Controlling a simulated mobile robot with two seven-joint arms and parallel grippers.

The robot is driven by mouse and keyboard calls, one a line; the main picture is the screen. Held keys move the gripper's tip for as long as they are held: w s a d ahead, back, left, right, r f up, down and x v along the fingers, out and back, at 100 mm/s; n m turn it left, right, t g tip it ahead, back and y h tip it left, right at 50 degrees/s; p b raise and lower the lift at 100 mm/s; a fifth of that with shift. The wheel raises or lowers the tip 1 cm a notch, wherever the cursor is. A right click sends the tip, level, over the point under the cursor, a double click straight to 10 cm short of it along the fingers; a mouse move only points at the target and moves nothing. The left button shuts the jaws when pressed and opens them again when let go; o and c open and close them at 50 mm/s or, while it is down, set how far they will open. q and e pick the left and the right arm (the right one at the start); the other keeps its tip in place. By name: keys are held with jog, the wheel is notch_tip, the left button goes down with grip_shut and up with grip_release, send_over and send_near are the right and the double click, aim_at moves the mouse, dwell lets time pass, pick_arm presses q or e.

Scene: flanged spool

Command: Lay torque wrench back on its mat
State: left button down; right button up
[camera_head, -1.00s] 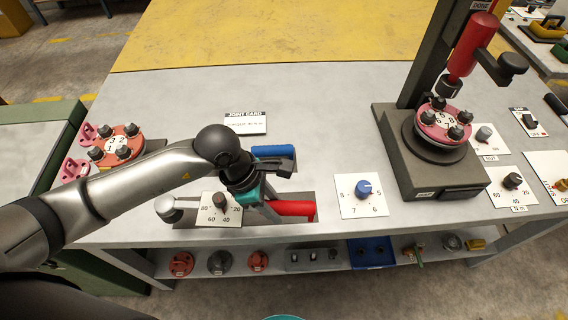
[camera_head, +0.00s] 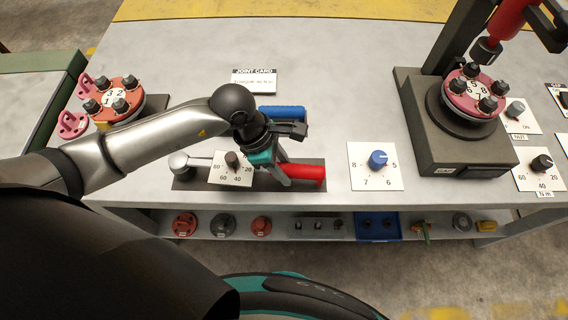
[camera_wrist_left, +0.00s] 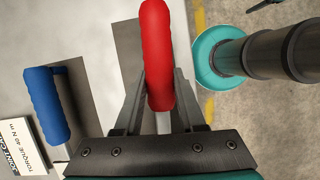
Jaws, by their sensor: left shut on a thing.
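The torque wrench has a red handle (camera_head: 308,172), a bar and a round silver head (camera_head: 180,163) at its left end. It shows at the dark mat (camera_head: 184,184) near the bench's front edge; whether it touches the mat is unclear. A white dial plate with a dark knob (camera_head: 232,160) covers its middle. My left gripper (camera_head: 285,180) is shut on the wrench near the handle's left end. In the left wrist view the red handle (camera_wrist_left: 157,55) runs between the fingers. My right gripper is out of view.
A blue-handled tool (camera_head: 282,112) lies just behind the wrench, with a joint card (camera_head: 254,80) beyond it. A blue-knob dial plate (camera_head: 375,165) is to the right. A flanged spool (camera_head: 472,93) sits on the grey stand (camera_head: 425,135). Another spool (camera_head: 115,98) is at left.

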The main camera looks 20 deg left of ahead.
pick_arm(q)
jog(key=shift+w+f, duration=0.1)
jog(key=shift+f, duration=0.1)
dwell(0.3)
jog(key=shift+f+b, duration=0.6)
jog(key=shift+b, duration=0.05)
jog(key=shift+c, duration=2.2)
grip_release()
jog(key=shift+f, duration=0.1)
jog(key=v, duration=1.5)
jog(key=shift+r+p, duration=0.2)
jog(key=shift+p, duration=0.2)
